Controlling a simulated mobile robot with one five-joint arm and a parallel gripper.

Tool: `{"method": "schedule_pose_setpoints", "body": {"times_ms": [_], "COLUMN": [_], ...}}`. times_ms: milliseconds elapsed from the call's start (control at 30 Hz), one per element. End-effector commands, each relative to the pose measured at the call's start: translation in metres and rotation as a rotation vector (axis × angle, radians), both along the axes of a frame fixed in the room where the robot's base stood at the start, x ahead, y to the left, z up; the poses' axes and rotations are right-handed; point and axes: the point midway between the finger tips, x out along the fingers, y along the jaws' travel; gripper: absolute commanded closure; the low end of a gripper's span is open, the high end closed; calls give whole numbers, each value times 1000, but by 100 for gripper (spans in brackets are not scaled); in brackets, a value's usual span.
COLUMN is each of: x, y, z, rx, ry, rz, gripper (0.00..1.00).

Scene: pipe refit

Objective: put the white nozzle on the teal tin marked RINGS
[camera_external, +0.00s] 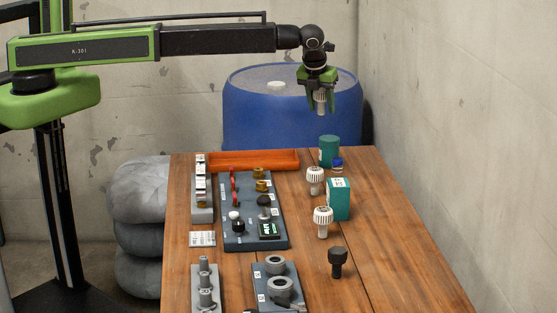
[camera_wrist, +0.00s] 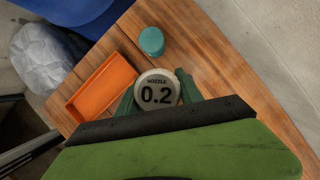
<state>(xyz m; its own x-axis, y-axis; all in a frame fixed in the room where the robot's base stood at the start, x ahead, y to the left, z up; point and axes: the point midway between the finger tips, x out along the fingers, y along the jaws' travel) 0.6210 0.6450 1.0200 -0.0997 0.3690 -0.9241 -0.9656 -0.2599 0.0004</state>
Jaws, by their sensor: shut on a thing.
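My gripper (camera_external: 321,108) is shut on a white nozzle (camera_external: 320,97), held upright in the air above the far end of the table. The round teal tin (camera_external: 329,150) stands on the table below and slightly right of the held nozzle in the external view. It also shows in the wrist view (camera_wrist: 152,41), beyond the nozzle, with a bare lid. The nozzle and tin are apart. I cannot read the tin's marking.
An orange tray (camera_external: 254,160) lies left of the tin. A blue barrel (camera_external: 260,115) is behind. The table's right side is clear.

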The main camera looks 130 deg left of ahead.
Motion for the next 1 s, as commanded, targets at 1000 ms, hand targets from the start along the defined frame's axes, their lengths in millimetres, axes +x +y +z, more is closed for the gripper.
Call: {"method": "schedule_pose_setpoints", "body": {"times_ms": [1000], "x": [-42], "y": [108], "z": [-111], "rx": [0], "ry": [0], "rz": [-2], "gripper": [96]}}
